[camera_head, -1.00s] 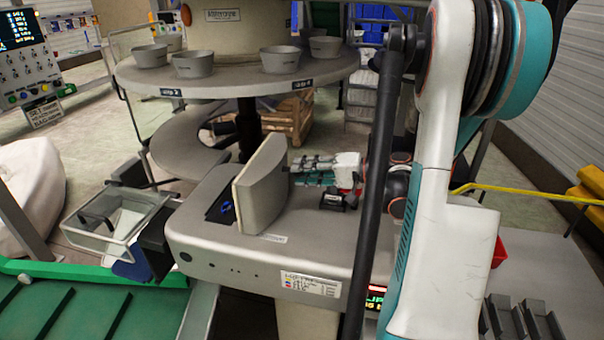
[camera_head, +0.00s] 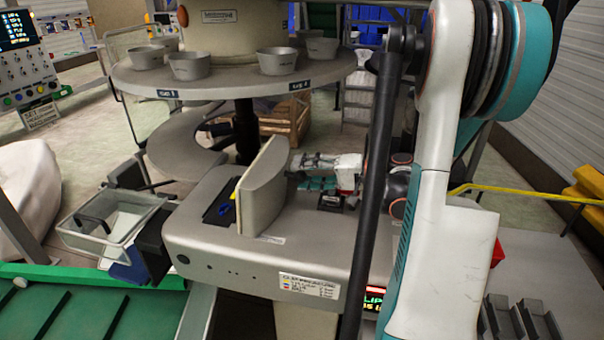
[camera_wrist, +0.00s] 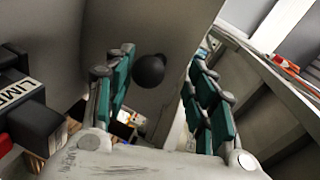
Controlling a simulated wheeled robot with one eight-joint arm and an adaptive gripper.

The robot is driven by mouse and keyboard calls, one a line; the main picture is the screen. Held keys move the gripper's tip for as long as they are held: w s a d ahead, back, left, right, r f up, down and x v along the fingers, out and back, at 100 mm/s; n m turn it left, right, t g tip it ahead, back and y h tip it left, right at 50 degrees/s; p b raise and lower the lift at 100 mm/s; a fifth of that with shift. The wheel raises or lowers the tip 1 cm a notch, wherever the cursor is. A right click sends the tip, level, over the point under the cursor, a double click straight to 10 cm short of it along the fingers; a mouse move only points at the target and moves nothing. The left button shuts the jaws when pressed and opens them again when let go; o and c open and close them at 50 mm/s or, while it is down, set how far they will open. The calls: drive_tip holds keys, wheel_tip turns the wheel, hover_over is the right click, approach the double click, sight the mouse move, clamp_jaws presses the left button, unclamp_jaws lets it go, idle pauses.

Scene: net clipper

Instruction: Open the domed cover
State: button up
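The domed cover (camera_head: 265,195) is a curved beige-grey shell on the grey machine (camera_head: 225,255). It stands raised, roughly upright, with the dark opening (camera_head: 220,208) showing to its left. My gripper (camera_head: 297,172) is at the right of the cover, its fingers pointing at the cover's outer face. In the wrist view my gripper (camera_wrist: 162,68) has its teal-padded fingers spread. A round black knob (camera_wrist: 150,70) on the grey cover surface (camera_wrist: 165,30) lies between and ahead of them, not gripped. I cannot tell whether the fingertips touch the cover.
A round table with grey cups (camera_head: 277,61) stands behind the machine. A clear bin (camera_head: 110,225) is at the left, above a green conveyor (camera_head: 80,310). Black holders (camera_head: 520,318) are at the lower right. Free space lies above the opening.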

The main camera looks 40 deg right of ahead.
drive_tip(key=v, duration=1.1)
drive_tip(key=shift+a+r, duration=0.1)
